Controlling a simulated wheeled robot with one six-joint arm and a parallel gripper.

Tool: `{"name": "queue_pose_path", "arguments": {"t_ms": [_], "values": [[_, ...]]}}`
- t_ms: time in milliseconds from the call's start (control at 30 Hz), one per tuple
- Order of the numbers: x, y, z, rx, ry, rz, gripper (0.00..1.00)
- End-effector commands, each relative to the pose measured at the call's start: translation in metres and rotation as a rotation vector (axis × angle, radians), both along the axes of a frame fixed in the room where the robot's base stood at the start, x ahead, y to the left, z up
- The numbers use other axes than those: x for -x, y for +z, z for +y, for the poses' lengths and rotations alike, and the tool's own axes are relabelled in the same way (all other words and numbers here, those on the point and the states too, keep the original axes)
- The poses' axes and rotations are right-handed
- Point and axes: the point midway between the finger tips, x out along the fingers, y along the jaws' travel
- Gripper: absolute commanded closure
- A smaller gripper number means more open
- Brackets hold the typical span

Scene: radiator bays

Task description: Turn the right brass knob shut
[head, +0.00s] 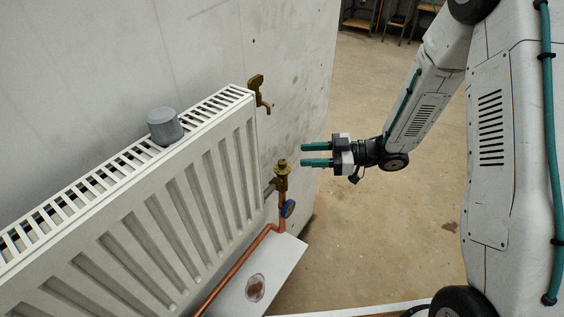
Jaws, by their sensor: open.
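A brass knob (282,163) tops a brass valve at the right end of the white radiator (150,225) in the head view. A copper pipe runs down from this valve. My gripper (303,154) is open and empty, its two teal fingers pointing left. In the picture the fingertips are just right of the knob and slightly above it, with a small gap between. I cannot tell the depth between them or how far the knob is turned. No second knob like it shows at the left.
A brass tap (258,92) is on the wall above the radiator's right end. A blue handle (288,208) sits on the pipework below the knob. A grey cylinder (165,126) stands on the radiator's top grille. A white panel (258,272) with a reddish stain lies below. Floor at right is clear.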

Motion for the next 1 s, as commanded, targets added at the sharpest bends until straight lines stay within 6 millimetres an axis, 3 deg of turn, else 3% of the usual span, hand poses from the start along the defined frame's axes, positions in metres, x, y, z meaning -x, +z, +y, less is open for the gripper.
{"name": "queue_pose_path", "arguments": {"t_ms": [200, 700, 1000], "values": [[0.022, -0.006, 0.005, -0.127, 0.100, 0.052, 0.60], [0.020, -0.005, 0.073, -0.130, 0.104, 0.052, 0.60], [0.019, -0.005, 0.080, -0.130, 0.102, 0.053, 0.60]]}}
